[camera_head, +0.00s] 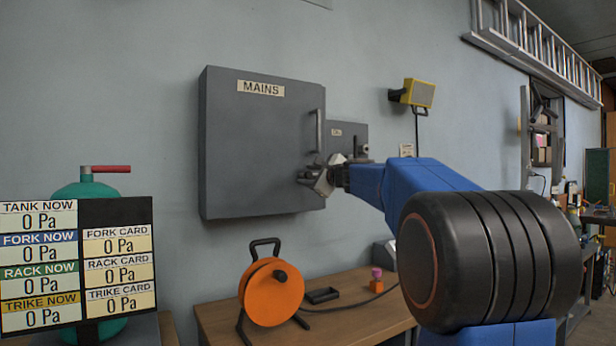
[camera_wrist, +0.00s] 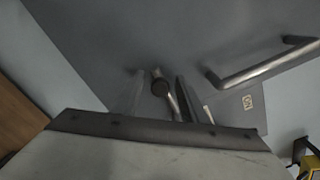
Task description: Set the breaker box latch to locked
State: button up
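The grey breaker box (camera_head: 250,150), labelled MAINS, is on the wall in the head view with its door flat against it. My gripper (camera_head: 312,182) is at the lower right edge of the box door in the head view. In the wrist view my gripper's fingers (camera_wrist: 160,98) stand apart, one on each side of the latch lever, with visible gaps. The lower end of the lever is hidden behind my gripper body, and I cannot read the latch setting.
A bar handle (camera_head: 319,131) stands out from the door just above my gripper; it also shows in the wrist view (camera_wrist: 262,64). A smaller grey box (camera_head: 350,138) is at the right. An orange cable reel (camera_head: 272,291) stands on the wooden bench (camera_head: 222,322) below.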

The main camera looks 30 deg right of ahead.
jog(key=shift+w, duration=0.25)
grip_shut()
jog(key=shift+d+r, duration=0.1)
jog(key=shift+d, duration=1.65)
grip_release()
jog(key=shift+d, duration=0.2)
